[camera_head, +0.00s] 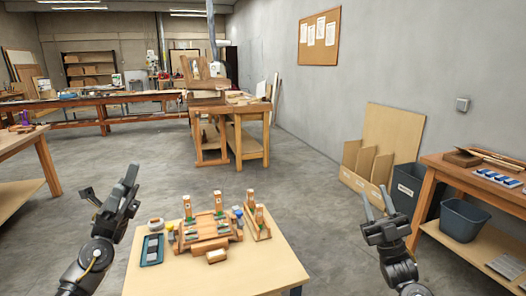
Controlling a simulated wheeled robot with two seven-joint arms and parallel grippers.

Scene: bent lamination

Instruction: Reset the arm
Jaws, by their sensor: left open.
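My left gripper (109,182) is raised at the left of the small table, with its dark fingers spread and nothing between them. My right gripper (376,192) is raised beyond the table's right edge, with its two fingers pointing up, a gap between them and nothing held. Both grippers are apart from the wooden lamination fixture (204,232), which sits on the light wooden table (262,268). Several upright posts stand along the back of the fixture. Small details of it are too fine to tell.
The table's front and right areas are bare. A wooden bench (465,180) with a grey bin (464,220) on its lower shelf stands at the right.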

